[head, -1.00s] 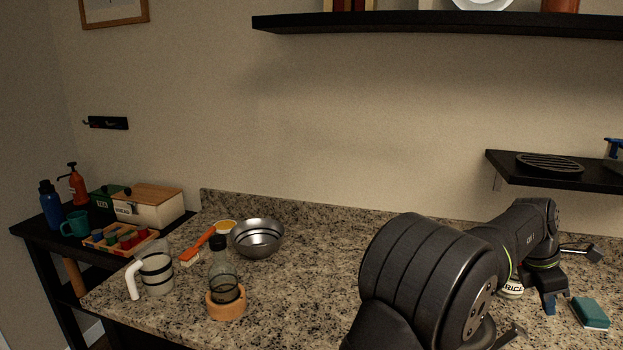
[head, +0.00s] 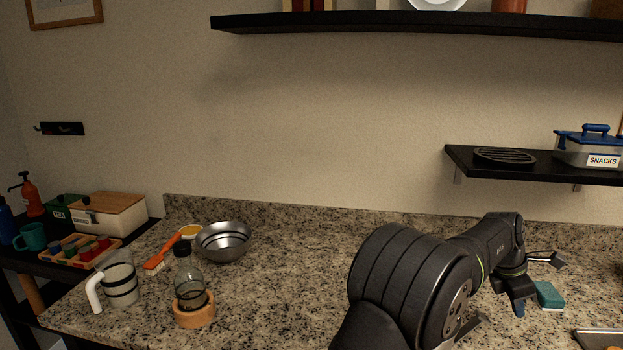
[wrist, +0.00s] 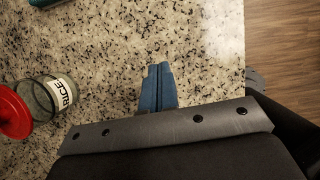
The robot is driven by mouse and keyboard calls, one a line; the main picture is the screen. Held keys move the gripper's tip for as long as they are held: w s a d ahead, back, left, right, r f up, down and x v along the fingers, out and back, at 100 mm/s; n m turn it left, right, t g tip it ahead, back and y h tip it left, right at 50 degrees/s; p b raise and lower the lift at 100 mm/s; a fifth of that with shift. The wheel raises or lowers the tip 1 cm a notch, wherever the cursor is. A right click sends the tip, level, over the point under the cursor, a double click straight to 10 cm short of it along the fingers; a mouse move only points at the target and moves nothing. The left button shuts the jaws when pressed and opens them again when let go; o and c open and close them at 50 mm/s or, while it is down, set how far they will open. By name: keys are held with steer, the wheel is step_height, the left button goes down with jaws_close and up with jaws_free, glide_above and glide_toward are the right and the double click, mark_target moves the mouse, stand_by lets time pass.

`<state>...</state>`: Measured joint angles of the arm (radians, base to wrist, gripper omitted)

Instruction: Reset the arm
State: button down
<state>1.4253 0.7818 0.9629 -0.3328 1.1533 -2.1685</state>
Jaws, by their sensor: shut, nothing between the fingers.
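My gripper (wrist: 158,86) shows in the wrist view as two blue fingers pressed together, with nothing between them. It points down over the speckled granite counter (wrist: 190,35). In the head view my gripper (head: 520,308) hangs at the end of my dark arm on the right side of the counter. A glass jar labelled RICE (wrist: 56,97) lies to the left of the fingers in the wrist view, apart from them, with a red lid (wrist: 12,112) at its end. In the head view I cannot make out this jar behind my arm.
A teal sponge (head: 549,295) lies just right of my gripper. A shelf (head: 460,158) holds a SNACKS box (head: 590,150). The counter edge is right in the wrist view.

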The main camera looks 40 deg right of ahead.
steer(key=shift+s+d+r, duration=0.2)
steer(key=shift+r, duration=0.45)
